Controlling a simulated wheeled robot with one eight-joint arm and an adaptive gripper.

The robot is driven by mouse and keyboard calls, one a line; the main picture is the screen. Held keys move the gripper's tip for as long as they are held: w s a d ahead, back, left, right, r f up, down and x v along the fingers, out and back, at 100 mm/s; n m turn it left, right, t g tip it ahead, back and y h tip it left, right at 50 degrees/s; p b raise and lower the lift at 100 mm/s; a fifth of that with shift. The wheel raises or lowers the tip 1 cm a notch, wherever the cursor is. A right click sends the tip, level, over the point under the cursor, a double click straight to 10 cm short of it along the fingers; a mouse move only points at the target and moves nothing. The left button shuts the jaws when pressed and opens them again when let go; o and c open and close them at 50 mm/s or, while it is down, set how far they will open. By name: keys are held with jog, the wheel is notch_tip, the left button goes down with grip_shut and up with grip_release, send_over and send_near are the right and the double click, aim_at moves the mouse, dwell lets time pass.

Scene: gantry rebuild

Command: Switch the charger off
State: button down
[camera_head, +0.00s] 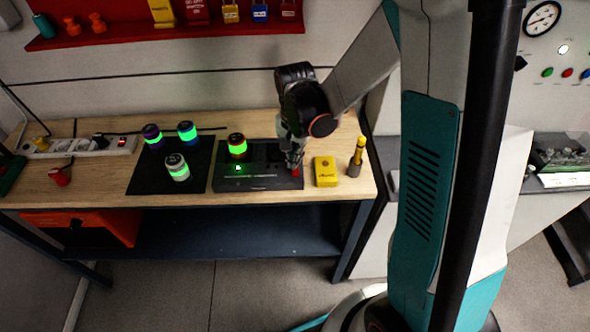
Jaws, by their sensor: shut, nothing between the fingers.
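The charger (262,184) is a flat black unit on the wooden bench, with a small green light on its front left. One battery with a glowing green band (237,148) stands upright on its left part. A small red part, which looks like its switch (296,174), shows at its front right corner. My gripper (293,166) is shut and empty, pointing down at that corner. Its fingers cover part of the red switch; I cannot tell whether they touch it.
Several green-banded batteries (177,170) stand on a black mat (142,181) to the left. A yellow box (325,170) and a yellow-topped post (356,158) stand close to the right. A power strip (75,147) lies at the far left.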

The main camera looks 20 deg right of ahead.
jog(key=shift+f+b, duration=0.75)
jog(key=shift+f, duration=0.15)
dwell(0.3)
jog(key=shift+r, duration=0.1)
jog(key=shift+r+p, duration=2.3)
jog(key=shift+r, duration=1.15)
jog(key=s+r+n+t+b, duration=0.3)
jog(key=s+r+n+b, duration=0.1)
jog(key=s, duration=0.3)
jog(key=s+r+n+t+b, duration=0.3)
jog(key=s+n+t+b, duration=0.1)
jog(key=s, duration=0.4)
jog(key=shift+r+n+b, duration=0.35)
jog(key=shift+n+b, duration=0.45)
